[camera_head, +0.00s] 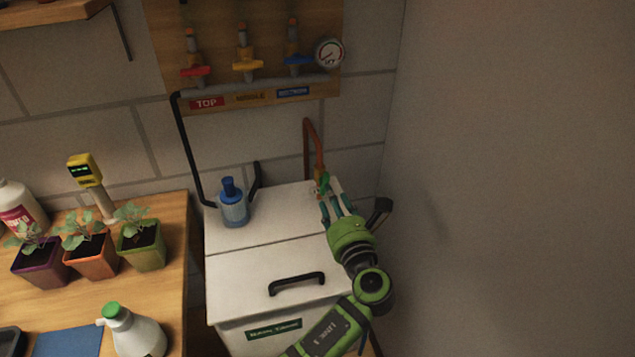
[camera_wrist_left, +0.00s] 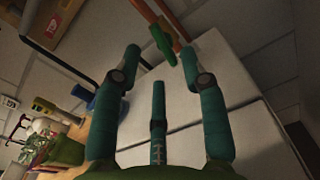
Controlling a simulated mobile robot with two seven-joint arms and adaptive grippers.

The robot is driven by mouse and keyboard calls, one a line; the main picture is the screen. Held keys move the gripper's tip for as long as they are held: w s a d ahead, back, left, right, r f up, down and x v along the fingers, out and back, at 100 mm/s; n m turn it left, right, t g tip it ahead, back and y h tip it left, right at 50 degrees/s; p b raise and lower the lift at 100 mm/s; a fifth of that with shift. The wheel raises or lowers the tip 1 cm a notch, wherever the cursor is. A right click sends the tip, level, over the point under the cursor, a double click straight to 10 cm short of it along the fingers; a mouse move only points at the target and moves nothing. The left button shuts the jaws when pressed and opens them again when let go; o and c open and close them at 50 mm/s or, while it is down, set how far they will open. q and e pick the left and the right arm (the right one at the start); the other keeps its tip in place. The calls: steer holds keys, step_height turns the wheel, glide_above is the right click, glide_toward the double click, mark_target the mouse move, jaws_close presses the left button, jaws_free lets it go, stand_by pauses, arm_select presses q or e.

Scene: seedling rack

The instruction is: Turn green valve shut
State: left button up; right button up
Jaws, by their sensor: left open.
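The green valve (camera_head: 324,182) is a small lever on a brass fitting at the lower end of a copper pipe, behind the white tank. In the left wrist view the green valve handle (camera_wrist_left: 162,44) lies at a slant just beyond the gap between the fingertips. My left gripper (camera_head: 331,196) is open and empty, with its teal fingers close to the valve. In the left wrist view the fingers of the left gripper (camera_wrist_left: 160,62) stand spread apart. I cannot tell whether any finger touches the handle. My right gripper is out of view.
The white tank (camera_head: 240,271) has a black handle, and a blue pump bottle (camera_head: 233,204) stands on its lid. The copper pipe (camera_head: 310,140) rises behind it. The wall board (camera_head: 246,40) carries red, yellow and blue valves. A plain wall bounds the right side; potted seedlings (camera_head: 90,248) stand left.

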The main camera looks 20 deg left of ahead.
mark_target(326, 182)
arm_select(q)
steer(key=shift+w+a+r+p, duration=0.25)
steer(key=shift+w+a, duration=0.15)
steer(key=shift+w, duration=0.15)
steer(key=shift+w+a+r+p, duration=0.1)
steer(key=shift+w+a+r, duration=0.15)
steer(key=shift+w+a, duration=0.25)
steer(key=shift+f+x, duration=0.2)
steer(key=shift+x, duration=0.95)
steer(key=shift+w+f, duration=0.1)
steer(key=shift+w, duration=0.2)
steer(key=shift+w+a, duration=0.1)
steer(key=shift+a, duration=0.05)
jaws_close()
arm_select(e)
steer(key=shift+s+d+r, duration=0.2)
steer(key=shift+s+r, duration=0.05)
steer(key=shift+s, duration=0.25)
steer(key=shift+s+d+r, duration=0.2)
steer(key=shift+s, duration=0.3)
